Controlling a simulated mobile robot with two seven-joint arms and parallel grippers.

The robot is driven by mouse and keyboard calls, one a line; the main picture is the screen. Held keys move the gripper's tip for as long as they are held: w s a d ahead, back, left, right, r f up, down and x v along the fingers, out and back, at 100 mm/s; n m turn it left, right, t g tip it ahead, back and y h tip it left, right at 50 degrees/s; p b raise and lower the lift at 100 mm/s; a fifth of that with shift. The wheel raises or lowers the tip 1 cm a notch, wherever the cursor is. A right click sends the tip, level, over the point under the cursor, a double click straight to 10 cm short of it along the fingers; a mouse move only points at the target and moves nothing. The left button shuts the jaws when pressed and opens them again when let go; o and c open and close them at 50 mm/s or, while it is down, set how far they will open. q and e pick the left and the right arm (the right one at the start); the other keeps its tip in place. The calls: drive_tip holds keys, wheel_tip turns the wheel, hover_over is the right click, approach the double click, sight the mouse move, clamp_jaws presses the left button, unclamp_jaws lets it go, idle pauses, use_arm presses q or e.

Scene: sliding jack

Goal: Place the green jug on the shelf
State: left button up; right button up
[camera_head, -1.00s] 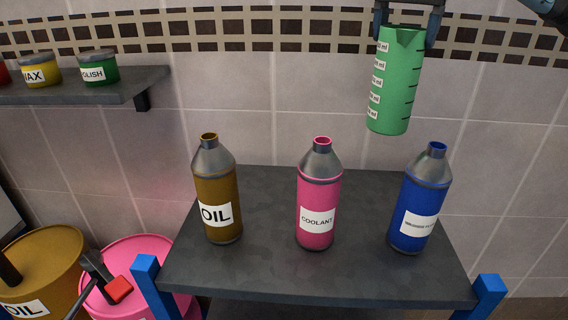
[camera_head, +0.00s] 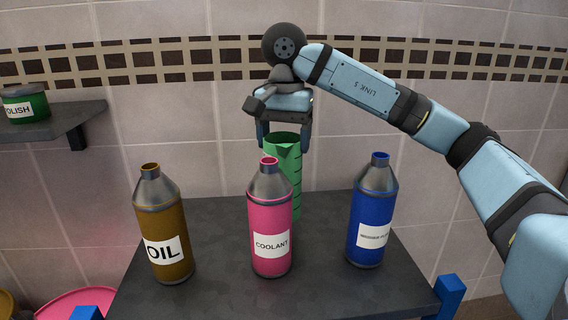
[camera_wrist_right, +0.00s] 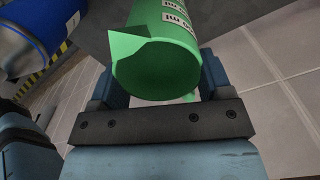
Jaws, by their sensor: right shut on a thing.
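The green jug (camera_head: 290,170) hangs upright in my right gripper (camera_head: 284,143), behind the pink coolant bottle (camera_head: 271,225), which hides part of it. Its lower end is in front of the dark shelf top (camera_head: 215,225) with blue posts; I cannot tell whether it touches. In the right wrist view the fingers (camera_wrist_right: 160,82) are closed on both sides of the green jug (camera_wrist_right: 155,60), with its open mouth and spout facing the camera. My left gripper is not in view.
On the same surface stand a brown oil bottle (camera_head: 165,230) at left and a blue bottle (camera_head: 372,215) at right, also in the right wrist view (camera_wrist_right: 28,35). A wall shelf (camera_head: 60,125) with a green polish tin (camera_head: 25,105) is at far left. The tiled wall is behind.

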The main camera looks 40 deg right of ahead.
sight(284, 160)
drive_tip(key=shift+f+b, duration=0.3)
drive_tip(key=shift+f, duration=1.8)
drive_tip(key=shift+f, duration=0.15)
drive_tip(key=o, duration=1.2)
